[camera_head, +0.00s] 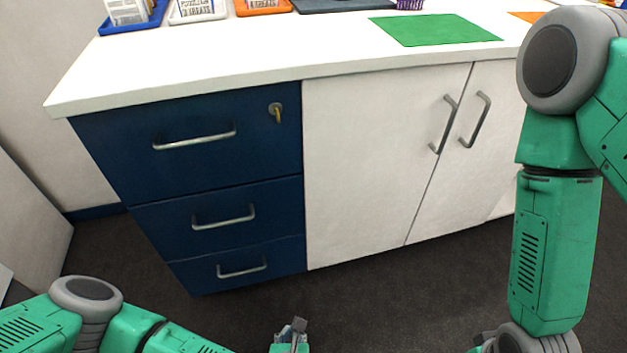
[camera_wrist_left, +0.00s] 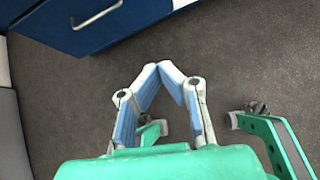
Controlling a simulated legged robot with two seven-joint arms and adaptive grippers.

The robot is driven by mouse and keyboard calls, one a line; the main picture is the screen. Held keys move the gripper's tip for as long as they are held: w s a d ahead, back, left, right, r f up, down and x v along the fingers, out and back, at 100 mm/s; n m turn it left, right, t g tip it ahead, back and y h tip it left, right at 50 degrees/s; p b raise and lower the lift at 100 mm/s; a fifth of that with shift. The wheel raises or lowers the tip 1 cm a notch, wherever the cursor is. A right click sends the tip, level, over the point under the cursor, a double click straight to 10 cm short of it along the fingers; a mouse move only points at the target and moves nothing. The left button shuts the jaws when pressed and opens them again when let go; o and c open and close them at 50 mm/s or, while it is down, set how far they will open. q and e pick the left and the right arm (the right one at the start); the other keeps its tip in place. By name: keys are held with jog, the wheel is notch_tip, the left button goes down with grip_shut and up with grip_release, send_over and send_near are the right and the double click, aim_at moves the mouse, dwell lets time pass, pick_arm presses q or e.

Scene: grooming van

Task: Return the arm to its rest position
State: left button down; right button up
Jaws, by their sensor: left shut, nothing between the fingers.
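My left gripper (camera_wrist_left: 160,70) shows in the left wrist view. Its blue-padded fingers meet at the tips, so it is shut and empty, held over bare dark floor. In the head view my left arm comes in low at the left and leaves through the bottom edge. A small grey and green part at the bottom centre there is too cut off to identify. My right arm hangs down at the right of the head view; its gripper is out of the picture.
A white counter (camera_head: 190,82) stands ahead over blue drawers (camera_head: 200,180) with metal handles and white cupboard doors (camera_head: 375,165). A key sits in the top drawer's lock. Trays and a green mat (camera_head: 435,29) lie on top. The dark floor (camera_head: 400,300) before it is clear.

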pick_arm(q)
jog(key=s+d+r+m+g+h+p, duration=0.35)
jog(key=s+r+m+h, duration=0.3)
jog(key=m, duration=1.25)
jog(key=s+a+r+m+g+y+p, duration=0.1)
jog(key=a+r+m+y, duration=0.1)
jog(key=a+m, duration=0.4)
jog(key=s+a+r+m+g+y+p, duration=0.1)
jog(key=a+r+m, duration=0.3)
jog(key=a, duration=0.8)
jog(key=s+a+r+m+g+y+p, duration=0.1)
jog(key=a+r+m+g+y+p, duration=0.2)
jog(key=a+m, duration=0.4)
jog(key=shift+s+a+r+m, duration=0.4)
jog(key=shift+a+r, duration=0.15)
jog(key=shift+a, duration=0.35)
